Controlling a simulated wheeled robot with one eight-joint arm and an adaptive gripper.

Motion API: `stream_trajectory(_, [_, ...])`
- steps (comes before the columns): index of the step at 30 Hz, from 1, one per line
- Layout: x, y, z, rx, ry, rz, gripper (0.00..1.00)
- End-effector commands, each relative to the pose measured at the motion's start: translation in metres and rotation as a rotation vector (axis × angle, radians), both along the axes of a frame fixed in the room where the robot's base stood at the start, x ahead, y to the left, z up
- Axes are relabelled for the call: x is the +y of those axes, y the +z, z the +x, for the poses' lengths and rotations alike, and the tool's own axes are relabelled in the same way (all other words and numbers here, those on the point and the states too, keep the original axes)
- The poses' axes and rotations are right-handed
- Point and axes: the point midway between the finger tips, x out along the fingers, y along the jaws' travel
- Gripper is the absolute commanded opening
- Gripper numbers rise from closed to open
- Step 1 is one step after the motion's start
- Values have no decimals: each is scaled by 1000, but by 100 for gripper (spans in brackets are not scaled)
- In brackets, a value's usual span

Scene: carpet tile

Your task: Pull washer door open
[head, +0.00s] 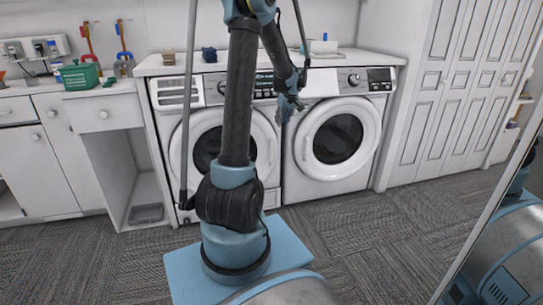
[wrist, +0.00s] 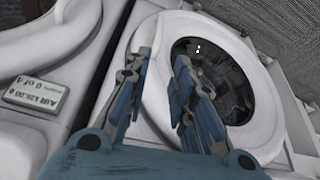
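Two white front-loading machines stand side by side in the head view. The left one has a round door (head: 262,150) partly hidden by my arm; the right one has a round door (head: 338,137) with dark glass. Both look closed. My gripper (head: 288,108) is in front of the gap between them, near the door rims. In the wrist view, the two blue-padded fingers of my gripper (wrist: 160,95) are apart, with nothing visible between them. They overlap the white rim of a round door (wrist: 155,70). I cannot tell whether they touch it, nor surely which machine it is.
A white countertop (head: 362,57) runs above the machines. Cabinets with a drawer (head: 104,113) stand at the left, tall louvred doors (head: 460,90) at the right. Grey carpet (head: 375,215) in front of the machines is clear. A mirror-like panel (head: 500,235) stands at right.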

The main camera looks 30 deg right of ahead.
Motion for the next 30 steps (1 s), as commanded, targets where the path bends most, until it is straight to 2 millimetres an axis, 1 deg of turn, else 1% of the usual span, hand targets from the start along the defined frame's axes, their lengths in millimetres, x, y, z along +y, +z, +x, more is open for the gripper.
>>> stream_trajectory(1, [0,8,-4,0,-1,0,23])
stream_trajectory(6, [1,34,-15,0,-2,1,23])
stream_trajectory(12, [1,56,-24,0,-1,0,23])
stream_trajectory(18, [1,64,-27,0,-1,0,23])
stream_trajectory(30, [1,64,-27,0,-1,0,23])
